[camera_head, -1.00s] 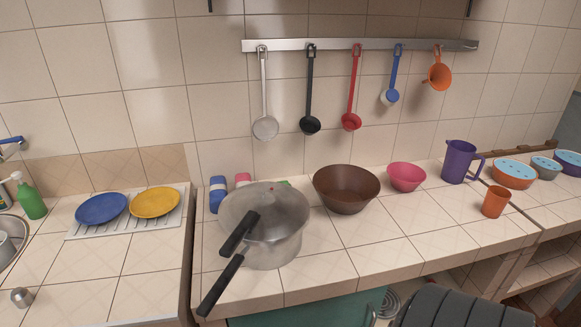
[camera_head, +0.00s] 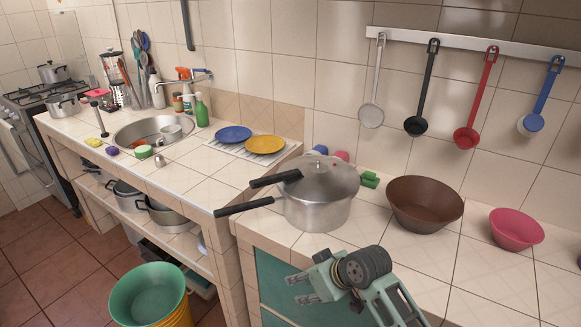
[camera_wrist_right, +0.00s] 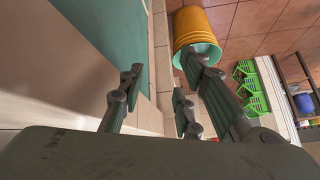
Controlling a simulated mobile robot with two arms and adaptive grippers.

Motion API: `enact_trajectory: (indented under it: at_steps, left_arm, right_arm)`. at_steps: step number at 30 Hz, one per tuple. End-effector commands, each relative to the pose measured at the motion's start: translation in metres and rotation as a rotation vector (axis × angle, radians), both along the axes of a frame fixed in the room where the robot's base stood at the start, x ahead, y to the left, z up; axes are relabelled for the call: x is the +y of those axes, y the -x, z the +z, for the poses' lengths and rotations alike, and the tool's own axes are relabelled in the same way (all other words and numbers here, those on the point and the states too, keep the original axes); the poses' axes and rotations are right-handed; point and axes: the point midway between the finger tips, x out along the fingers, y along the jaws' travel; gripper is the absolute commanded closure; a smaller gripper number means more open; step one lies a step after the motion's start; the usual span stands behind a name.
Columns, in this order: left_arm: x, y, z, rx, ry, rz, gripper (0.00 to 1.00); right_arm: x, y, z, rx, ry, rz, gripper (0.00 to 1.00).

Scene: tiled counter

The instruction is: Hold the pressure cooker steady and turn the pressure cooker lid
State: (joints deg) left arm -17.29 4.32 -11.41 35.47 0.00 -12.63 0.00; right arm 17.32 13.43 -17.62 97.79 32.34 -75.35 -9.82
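The silver pressure cooker (camera_head: 312,214) stands upright on the tiled counter near its left front corner. Its domed pressure cooker lid (camera_head: 328,180) sits on top. The black lid handle (camera_head: 275,179) and the black pot handle (camera_head: 243,206) both point left, the lid handle a little above and behind the pot handle, not lined up. My right gripper (camera_head: 301,288) is in front of the counter edge, below and apart from the cooker, with its fingers spread and empty. In the right wrist view, the gripper (camera_wrist_right: 158,92) also shows its fingers apart. My left gripper is not in view.
A brown bowl (camera_head: 424,205) and a pink bowl (camera_head: 516,230) stand right of the cooker. Blue and yellow plates (camera_head: 264,144) lie behind left, near the sink (camera_head: 150,130). Utensils hang above. A green and yellow bucket (camera_head: 150,297) stands on the floor.

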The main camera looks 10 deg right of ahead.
Motion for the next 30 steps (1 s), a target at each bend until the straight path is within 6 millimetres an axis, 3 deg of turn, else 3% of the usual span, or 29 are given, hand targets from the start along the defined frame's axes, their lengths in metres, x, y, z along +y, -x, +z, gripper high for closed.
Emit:
enact_trajectory:
  at_steps: [1,6,12,15,19,23,26,30]
  left_arm:
    - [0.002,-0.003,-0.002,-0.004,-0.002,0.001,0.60]
    - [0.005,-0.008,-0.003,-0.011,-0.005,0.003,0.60]
    - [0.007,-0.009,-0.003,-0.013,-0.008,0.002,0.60]
    - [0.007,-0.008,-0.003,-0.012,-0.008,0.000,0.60]
    - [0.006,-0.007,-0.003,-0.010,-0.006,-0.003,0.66]
    - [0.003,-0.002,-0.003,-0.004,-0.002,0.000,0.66]
    - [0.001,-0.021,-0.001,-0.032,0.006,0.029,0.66]
    - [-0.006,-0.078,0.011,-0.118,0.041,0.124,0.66]
  right_arm:
    - [0.008,-0.016,0.041,-0.052,-0.005,0.055,0.69]
    - [0.025,-0.057,0.144,-0.152,-0.019,0.208,0.69]
    - [0.026,-0.103,0.233,-0.232,-0.055,0.274,0.69]
    - [0.024,-0.115,0.263,-0.259,-0.071,0.286,0.69]
    - [0.023,-0.122,0.282,-0.275,-0.080,0.295,0.69]
    - [0.023,-0.123,0.286,-0.278,-0.084,0.296,0.69]
    - [0.023,-0.123,0.286,-0.279,-0.084,0.296,0.69]
    - [0.023,-0.123,0.286,-0.279,-0.084,0.295,0.69]
